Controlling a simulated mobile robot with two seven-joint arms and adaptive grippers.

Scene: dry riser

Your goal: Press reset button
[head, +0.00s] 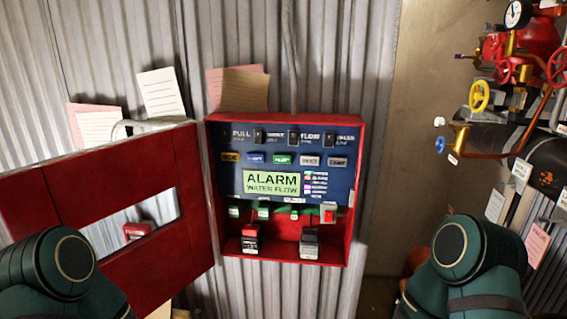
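A red alarm box (356,190) hangs on the corrugated wall with its door open to the left. Inside is a dark blue panel (228,178) with a lit green display (270,183) reading "ALARM WATER FLOW". A red square button or switch (328,212) sits at the lower right. Neither gripper shows; only my arm links appear in the bottom corners.
The open red door (95,175) with a window slot fills the left side. Two batteries (251,238) (309,242) stand in the box's bottom. Red and brass pipework with a yellow valve wheel (479,95) is at right. The space before the panel is clear.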

